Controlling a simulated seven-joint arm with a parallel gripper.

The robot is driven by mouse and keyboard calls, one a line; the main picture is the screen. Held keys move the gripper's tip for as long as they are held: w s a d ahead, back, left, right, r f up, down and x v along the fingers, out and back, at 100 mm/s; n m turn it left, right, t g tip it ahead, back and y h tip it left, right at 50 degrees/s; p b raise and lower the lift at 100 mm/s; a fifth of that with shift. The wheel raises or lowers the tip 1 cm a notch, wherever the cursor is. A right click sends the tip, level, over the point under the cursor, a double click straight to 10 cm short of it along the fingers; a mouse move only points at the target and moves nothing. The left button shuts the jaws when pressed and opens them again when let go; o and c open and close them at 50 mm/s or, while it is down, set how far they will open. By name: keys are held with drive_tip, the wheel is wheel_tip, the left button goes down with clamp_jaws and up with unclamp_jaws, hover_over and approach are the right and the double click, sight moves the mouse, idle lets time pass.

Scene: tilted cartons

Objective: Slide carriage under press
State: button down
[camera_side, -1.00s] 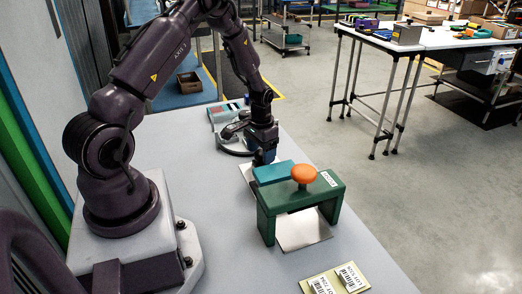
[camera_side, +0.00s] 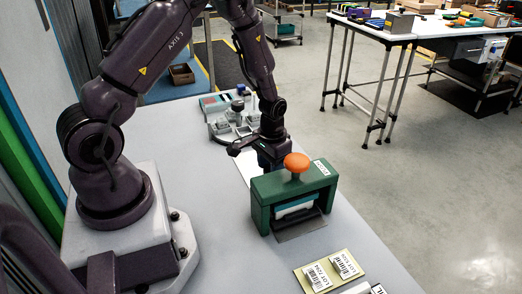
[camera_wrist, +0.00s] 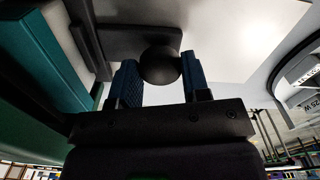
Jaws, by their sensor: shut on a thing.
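The green press (camera_side: 262,205) with an orange knob (camera_side: 297,162) stands on the table in the side view. The carriage, a dark plate carrying a teal block (camera_side: 297,208), sits in the press opening, its front edge showing on the near side. In the wrist view the teal block (camera_wrist: 45,50) is at the left, and the dark plate (camera_wrist: 125,40) is above centre with a round black knob (camera_wrist: 160,62). My gripper (camera_wrist: 160,80) is shut on this knob with its blue fingers on either side. In the side view my gripper (camera_side: 272,158) is behind the press; its fingertips are hidden.
A pale metal track plate (camera_side: 244,165) runs under the press. A yellow board with labelled tags (camera_side: 330,272) lies near the front. A grey fixture with several small parts (camera_side: 235,122) stands behind my gripper. The table edge is close on the right.

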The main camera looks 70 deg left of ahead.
drive_tip(key=shift+d, duration=0.9)
drive_tip(key=c, duration=0.6)
unclamp_jaws()
drive_tip(key=shift+a+r, duration=0.1)
drive_tip(key=shift+r, duration=0.1)
wheel_tip(320, 180, up, 13)
drive_tip(key=shift+f, duration=0.2)
